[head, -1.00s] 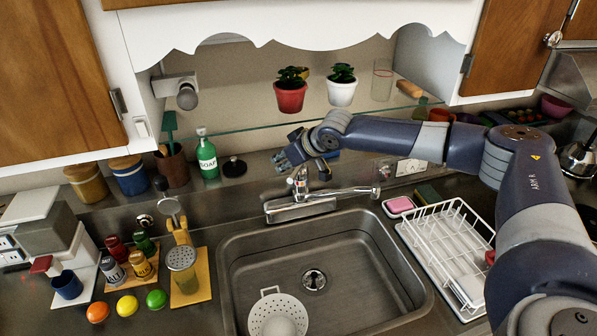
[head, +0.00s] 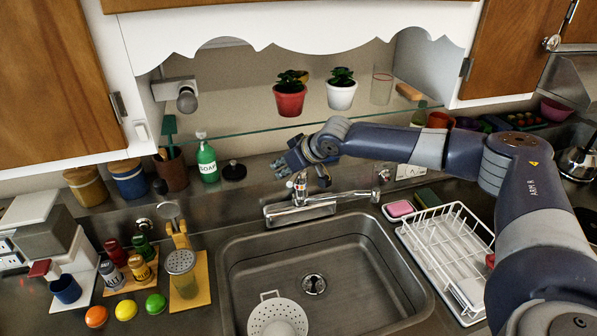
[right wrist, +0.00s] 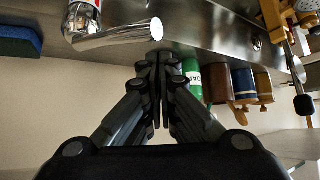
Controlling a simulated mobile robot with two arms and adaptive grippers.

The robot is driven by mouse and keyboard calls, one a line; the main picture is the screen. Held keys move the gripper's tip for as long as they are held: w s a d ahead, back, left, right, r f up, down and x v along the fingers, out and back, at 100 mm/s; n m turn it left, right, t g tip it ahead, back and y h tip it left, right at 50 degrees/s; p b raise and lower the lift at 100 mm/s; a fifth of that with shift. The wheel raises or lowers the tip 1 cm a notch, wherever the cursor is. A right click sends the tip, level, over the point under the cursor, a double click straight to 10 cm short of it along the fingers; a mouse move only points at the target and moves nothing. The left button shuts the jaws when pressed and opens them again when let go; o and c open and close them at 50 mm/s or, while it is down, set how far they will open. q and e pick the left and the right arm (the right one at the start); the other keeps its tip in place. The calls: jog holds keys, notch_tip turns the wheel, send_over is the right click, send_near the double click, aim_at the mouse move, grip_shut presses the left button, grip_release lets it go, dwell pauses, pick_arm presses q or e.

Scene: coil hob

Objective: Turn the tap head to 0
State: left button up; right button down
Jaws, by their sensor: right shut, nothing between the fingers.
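The chrome tap (head: 300,208) stands behind the sink, with its spout (head: 345,193) pointing right in the head view. The small upright head of the tap (head: 300,186) has a coloured mark and is partly close under my right gripper. My right gripper (head: 284,168) is shut and empty, just above and behind the tap. In the right wrist view the shut fingers (right wrist: 157,65) are in front, and the chrome tap (right wrist: 112,32) lies up and left of them, with a small gap in the picture. Contact cannot be told. My left gripper is not in view.
The steel sink (head: 240,265) holds a white colander (head: 277,318). A green soap bottle (head: 208,162) and black stopper (head: 235,171) stand left of my gripper. A white dish rack (head: 440,235) and pink soap (head: 400,208) are on the right. A glass shelf (head: 260,129) runs above.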

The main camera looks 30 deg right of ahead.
aim_at(294, 180)
dwell(0.5)
jog(key=shift+f+b, duration=0.65)
jog(key=shift+f, duration=1.35)
jog(key=shift+s+d, duration=0.1)
jog(key=shift+d, duration=0.1)
jog(key=shift+s+d+p, duration=0.35)
jog(key=shift+d+p, duration=0.15)
jog(key=shift+p, duration=0.15)
jog(key=shift+s+d+p, duration=0.55)
